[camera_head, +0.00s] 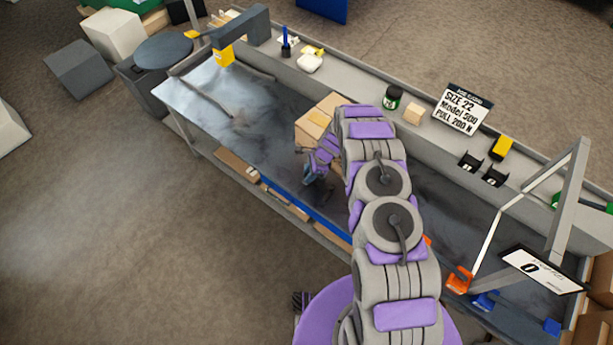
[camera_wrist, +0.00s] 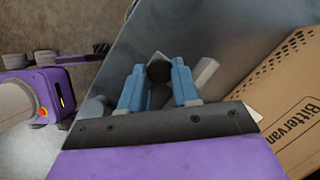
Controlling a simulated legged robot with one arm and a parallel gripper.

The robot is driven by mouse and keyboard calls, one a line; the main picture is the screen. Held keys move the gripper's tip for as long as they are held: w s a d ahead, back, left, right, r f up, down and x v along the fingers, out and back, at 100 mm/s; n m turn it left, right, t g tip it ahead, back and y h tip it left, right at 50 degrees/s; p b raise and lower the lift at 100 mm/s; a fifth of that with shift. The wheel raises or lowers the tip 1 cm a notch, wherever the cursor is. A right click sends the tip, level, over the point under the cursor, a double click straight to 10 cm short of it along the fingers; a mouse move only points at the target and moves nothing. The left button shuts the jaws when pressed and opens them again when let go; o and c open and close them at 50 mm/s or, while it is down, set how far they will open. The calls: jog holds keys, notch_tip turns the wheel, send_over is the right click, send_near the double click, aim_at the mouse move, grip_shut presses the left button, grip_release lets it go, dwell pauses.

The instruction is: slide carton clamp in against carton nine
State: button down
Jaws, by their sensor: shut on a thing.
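A brown carton (camera_head: 314,122) stands on the grey metal bench, partly hidden behind my arm in the head view. In the wrist view a printed carton (camera_wrist: 285,100), lettered "Bittervan", fills the right side. I cannot read a number nine on it. My gripper (camera_wrist: 158,85) has its blue fingers shut on a dark round knob (camera_wrist: 159,70) with a pale edge, apparently the carton clamp's handle. The rest of the clamp is mostly hidden. In the head view my gripper (camera_head: 313,175) is low over the bench, at the near side of the carton, and its fingers are small there.
A back ledge holds a dark jar (camera_head: 392,97) and a sign (camera_head: 462,108). A grey frame (camera_head: 565,205) and orange part (camera_head: 459,280) stand at right.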

jog(key=shift+w+a+r, duration=0.1)
jog(key=c, duration=1.2)
grip_release()
jog(key=shift+o, duration=0.5)
jog(key=shift+a, duration=0.1)
jog(key=s+p+v, duration=0.1)
jog(key=p+v, duration=0.1)
jog(key=v, duration=1.5)
jog(key=shift+w, duration=0.4)
jog(key=shift+r, duration=0.1)
